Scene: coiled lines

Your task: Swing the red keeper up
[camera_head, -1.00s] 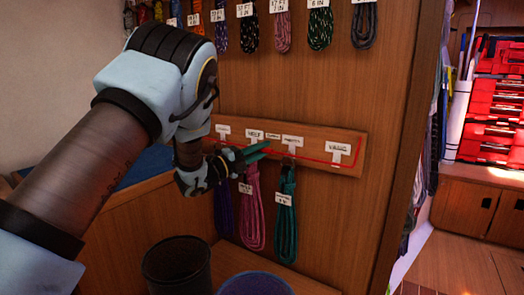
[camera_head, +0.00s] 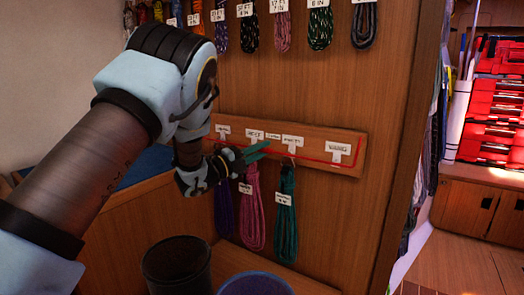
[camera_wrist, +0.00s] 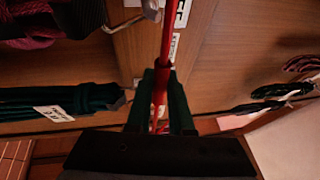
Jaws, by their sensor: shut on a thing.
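The red keeper (camera_head: 318,160) is a thin red bar running along the lower wooden board (camera_head: 312,133), with its right end bent upward beside the rightmost label. My gripper (camera_head: 262,150) is at the left half of the board, its dark green fingers around the bar. In the wrist view, the keeper (camera_wrist: 167,40) runs down between the two fingers of my gripper (camera_wrist: 161,82), which are shut on it. My gripper hides part of the bar in the head view.
Purple (camera_head: 224,209), pink (camera_head: 251,208) and teal (camera_head: 286,220) coiled lines hang below the board, close under my gripper. More coils hang above, including a green-flecked one (camera_head: 320,28). A dark bin (camera_head: 178,265) and a blue bin (camera_head: 255,284) stand below.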

